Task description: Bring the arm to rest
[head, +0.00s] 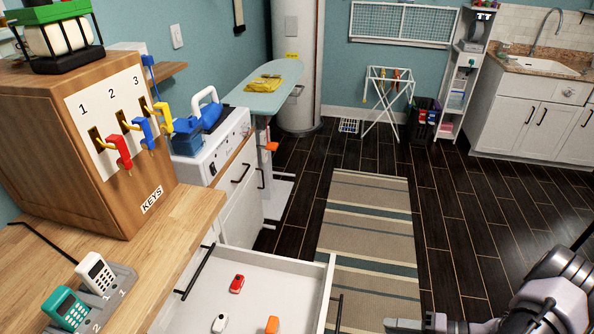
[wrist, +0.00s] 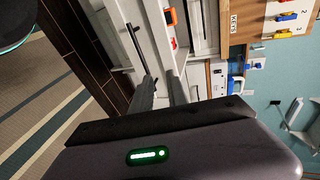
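My gripper (wrist: 162,86) shows in the wrist view with its two grey fingers apart and nothing seen between them. In the head view my arm (head: 560,292) reaches in from the lower right corner, and the front of my gripper lies low at the bottom edge, partly cut off. It is to the right of the open drawer (head: 318,277) and appears apart from it.
The drawer holds a red item (head: 237,284), a white item (head: 220,323) and an orange item (head: 272,324). A wooden key box (head: 55,150) stands on the counter at left. A striped rug (head: 368,215) and dark floor (head: 460,215) are clear.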

